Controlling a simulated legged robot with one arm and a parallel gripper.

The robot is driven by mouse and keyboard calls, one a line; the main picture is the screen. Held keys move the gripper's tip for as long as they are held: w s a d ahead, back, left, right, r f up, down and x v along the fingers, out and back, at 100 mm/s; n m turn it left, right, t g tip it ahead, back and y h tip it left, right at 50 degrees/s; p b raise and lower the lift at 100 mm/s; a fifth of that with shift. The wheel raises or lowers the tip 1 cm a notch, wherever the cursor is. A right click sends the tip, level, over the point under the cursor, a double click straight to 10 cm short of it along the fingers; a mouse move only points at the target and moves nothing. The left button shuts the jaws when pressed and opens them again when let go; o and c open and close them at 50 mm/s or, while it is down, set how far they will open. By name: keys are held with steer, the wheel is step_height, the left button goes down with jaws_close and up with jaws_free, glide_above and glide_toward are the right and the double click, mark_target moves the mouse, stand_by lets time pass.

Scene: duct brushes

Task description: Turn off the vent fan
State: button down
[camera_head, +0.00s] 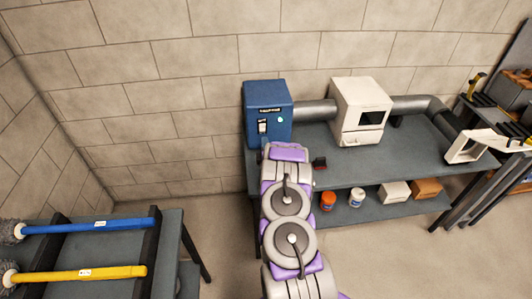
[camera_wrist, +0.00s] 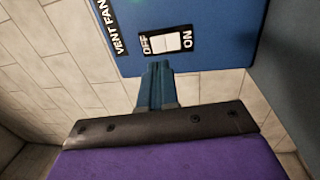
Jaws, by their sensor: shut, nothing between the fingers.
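In the wrist view the box (camera_wrist: 215,45) shows a "VENT FAN" label and a white rocker switch (camera_wrist: 166,41) between the words OFF and ON. Which way the rocker is tipped cannot be told. My gripper (camera_wrist: 158,68) is shut and empty, its fingertips just below the switch in the picture. Whether they touch the box is unclear. In the head view my arm hides the fingers.
A grey duct (camera_head: 315,112) joins the box to a white housing (camera_head: 360,108) on the bench (camera_head: 330,172). Bottles and boxes sit on the shelf below. Blue (camera_head: 90,226) and yellow (camera_head: 85,273) brushes lie on a rack at lower left. Floor between is clear.

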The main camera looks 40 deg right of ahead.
mark_target(262, 125)
steer(key=b+x, duration=0.2)
steer(key=x, duration=0.5)
steer(key=shift+s, duration=0.1)
steer(key=shift+r, duration=0.15)
steer(key=p, duration=0.1)
steer(key=r+g+p, duration=0.1)
steer(key=p, duration=0.1)
steer(key=shift+w+r+p, duration=0.2)
steer(key=shift+w+p, duration=0.1)
steer(key=shift+f+y, duration=0.2)
steer(key=shift+y, duration=0.2)
steer(key=shift+r, duration=0.1)
